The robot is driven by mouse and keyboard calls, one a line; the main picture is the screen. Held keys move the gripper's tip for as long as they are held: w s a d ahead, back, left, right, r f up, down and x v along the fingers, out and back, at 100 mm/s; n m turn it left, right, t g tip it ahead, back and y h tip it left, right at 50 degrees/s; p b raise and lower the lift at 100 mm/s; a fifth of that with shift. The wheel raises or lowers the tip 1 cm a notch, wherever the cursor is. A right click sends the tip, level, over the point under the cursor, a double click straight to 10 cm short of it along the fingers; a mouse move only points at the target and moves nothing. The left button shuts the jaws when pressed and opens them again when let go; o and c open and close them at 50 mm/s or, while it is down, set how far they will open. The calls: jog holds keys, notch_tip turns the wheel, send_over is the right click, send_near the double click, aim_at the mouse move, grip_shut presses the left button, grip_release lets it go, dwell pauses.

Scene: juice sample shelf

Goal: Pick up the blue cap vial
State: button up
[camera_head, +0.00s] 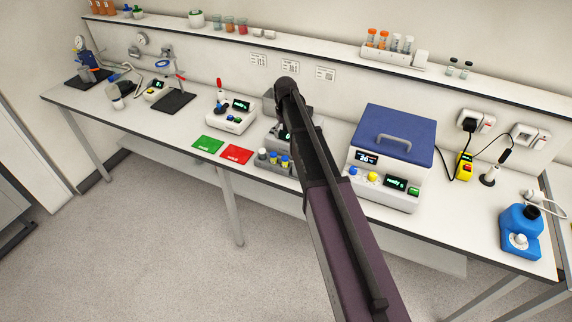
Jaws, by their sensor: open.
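A small grey rack (269,167) stands at the bench's front edge, just left of my arm. It holds a few short vials. One has a pale grey cap (262,153); a vial with a dark blue-looking cap and yellowish body (284,161) stands at the right of the row. The vials are small here, and cap colours are hard to tell apart. My arm reaches from the bottom of the view up over the bench, past the rack's right side. My gripper cannot be made out beyond the arm's dark far end.
A grey instrument stands partly hidden behind my arm. A blue-lidded bath (393,136) stands right of it. Green (208,144) and red (237,154) mats and a white mixer (231,118) lie left. A shelf (300,51) runs along the wall above.

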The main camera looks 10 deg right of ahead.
aim_at(285, 158)
jog(key=shift+f+b, duration=4.25)
jog(key=shift+f, duration=0.05)
jog(key=shift+f, duration=0.1)
jog(key=shift+s+a+f+b, duration=0.1)
jog(key=shift+f+b, duration=2.4)
jog(key=shift+b, duration=0.05)
grip_shut()
